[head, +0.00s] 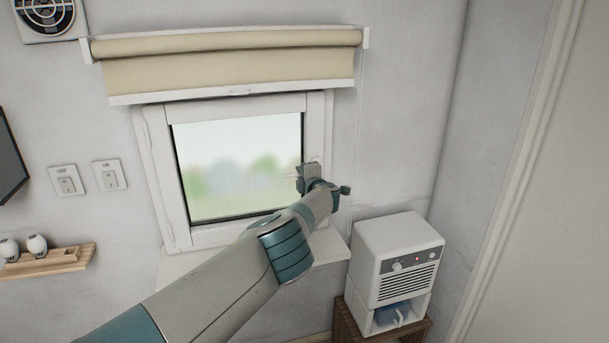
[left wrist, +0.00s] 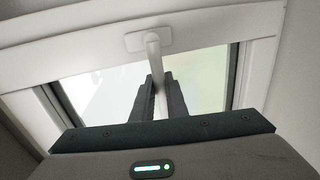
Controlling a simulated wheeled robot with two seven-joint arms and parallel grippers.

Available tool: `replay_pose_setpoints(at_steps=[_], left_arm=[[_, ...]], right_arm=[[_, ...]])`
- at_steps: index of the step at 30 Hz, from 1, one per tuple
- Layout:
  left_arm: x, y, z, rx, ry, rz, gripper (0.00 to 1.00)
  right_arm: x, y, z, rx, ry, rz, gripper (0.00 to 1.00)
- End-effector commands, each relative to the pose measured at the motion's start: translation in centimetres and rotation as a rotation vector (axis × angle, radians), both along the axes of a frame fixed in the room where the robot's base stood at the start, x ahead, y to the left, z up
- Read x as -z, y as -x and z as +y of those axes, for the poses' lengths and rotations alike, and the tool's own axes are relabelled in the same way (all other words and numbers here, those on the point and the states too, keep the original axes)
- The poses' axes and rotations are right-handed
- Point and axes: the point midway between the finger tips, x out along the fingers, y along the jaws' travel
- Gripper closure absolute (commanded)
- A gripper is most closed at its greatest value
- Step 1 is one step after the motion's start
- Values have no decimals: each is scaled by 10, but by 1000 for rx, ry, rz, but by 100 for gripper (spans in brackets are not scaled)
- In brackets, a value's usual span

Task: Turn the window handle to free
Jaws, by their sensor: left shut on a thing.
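The white-framed window (head: 160,180) is closed in the wall, its glass showing a blurred outdoor view. The white window handle (left wrist: 153,47) has its base plate on the frame bar. Its lever stands square to that bar and reaches out over the glass; in the head view only a small pale tip (head: 290,176) shows left of my gripper. My left gripper (head: 306,176) is at the right side of the window frame. In the left wrist view its two dark fingers (left wrist: 159,85) are shut around the lever, one on each side. My right gripper is not in view.
A beige roller blind (head: 230,70) hangs rolled up above the window, with a cord down its right side. The sill (head: 200,265) is below. A white heater-like unit (head: 400,255) stands at lower right. Switches (head: 67,181) and a wooden shelf (head: 60,262) are at left.

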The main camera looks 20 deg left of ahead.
Motion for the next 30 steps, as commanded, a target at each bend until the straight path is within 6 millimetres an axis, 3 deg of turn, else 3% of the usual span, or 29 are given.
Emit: replay_pose_setpoints(at_steps=[10,11,12,13,30], left_arm=[[-2,0,0,1,-6,-1,100],[-2,0,0,1,-6,-1,80],[-2,0,0,1,-6,0,70],[-2,0,0,1,-6,0,68],[-5,1,4,0,-3,1,68]], right_arm=[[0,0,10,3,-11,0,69],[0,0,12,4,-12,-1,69],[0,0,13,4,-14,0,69],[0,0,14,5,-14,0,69],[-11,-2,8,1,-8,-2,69]])
